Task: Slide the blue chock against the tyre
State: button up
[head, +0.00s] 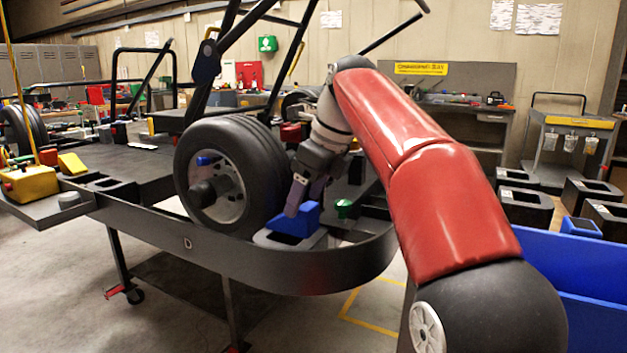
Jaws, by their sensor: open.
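The blue chock (296,219) is a small wedge on a grey pad (281,240) at the near end of the black stand. The tyre (231,172) is black and wide, with a grey rim, and stands upright on the stand just left of the chock. I cannot tell whether the chock and tyre touch. My gripper (298,205) is directly at the chock, pointing down from above, with its fingers by the chock's upper part. Its jaws are open; the far finger is partly hidden.
The black stand (310,280) has a raised curved rim around its near end. A green knob (343,208) sits just right of the chock. Black bars rise above the tyre. A yellow box (28,183) lies at the left, and a blue bin (575,260) is at the right.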

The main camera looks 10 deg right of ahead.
aim_at(302, 205)
jog(key=shift+b+x, duration=0.35)
jog(key=shift+x, duration=1.5)
jog(key=c, duration=1.1)
